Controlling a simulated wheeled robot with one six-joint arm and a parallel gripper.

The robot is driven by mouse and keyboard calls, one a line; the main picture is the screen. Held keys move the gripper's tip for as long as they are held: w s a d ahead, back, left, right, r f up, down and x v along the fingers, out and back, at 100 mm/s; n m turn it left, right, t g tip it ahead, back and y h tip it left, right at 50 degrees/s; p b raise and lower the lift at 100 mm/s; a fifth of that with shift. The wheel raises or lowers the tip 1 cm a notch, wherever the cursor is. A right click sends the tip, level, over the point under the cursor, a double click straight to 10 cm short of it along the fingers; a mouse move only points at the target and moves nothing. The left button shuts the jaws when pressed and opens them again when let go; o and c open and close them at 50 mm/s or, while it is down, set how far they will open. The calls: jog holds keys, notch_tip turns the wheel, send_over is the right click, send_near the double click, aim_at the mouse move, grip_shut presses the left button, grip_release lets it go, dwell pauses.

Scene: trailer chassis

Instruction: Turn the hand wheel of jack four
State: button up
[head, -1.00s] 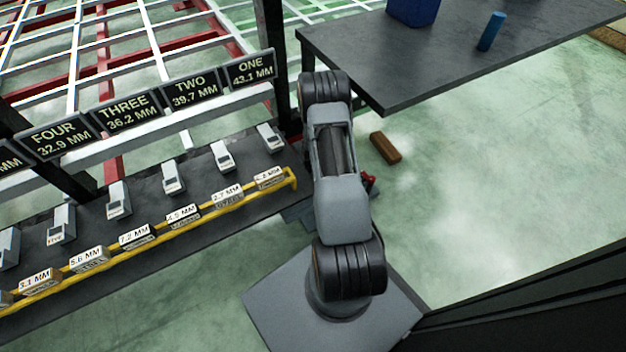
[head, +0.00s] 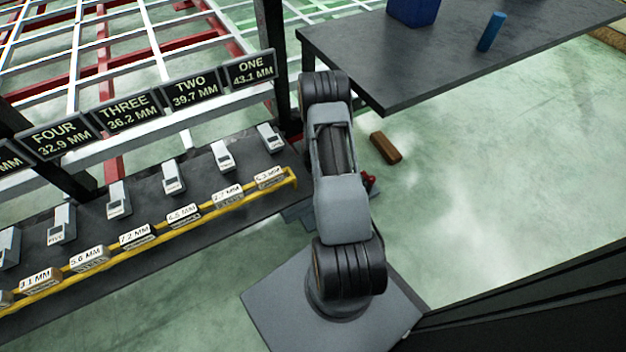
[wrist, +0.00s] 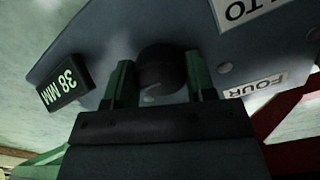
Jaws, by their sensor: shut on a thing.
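In the wrist view, the two green fingers of my gripper (wrist: 160,80) stand on either side of a dark round knob (wrist: 161,62), the hand wheel, and are shut on it. The wheel sits on a blue-grey plate (wrist: 215,52). A white label reading FOUR (wrist: 256,91), upside down in the picture, is to the right of the wheel. A small display (wrist: 64,82) with green characters, reading about 38 MM, is at the left. In the head view my arm hides the gripper and the wheel.
A row of signs, with FOUR at 32.9 MM (head: 59,138), hangs above a dark bench with a yellow rail (head: 205,212). A dark table (head: 455,50) with a blue box (head: 413,10) and a blue cylinder (head: 491,31) is upper right. A brown block (head: 386,148) lies on the floor.

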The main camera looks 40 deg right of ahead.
jog(key=shift+w, duration=0.1)
jog(key=o, duration=0.9)
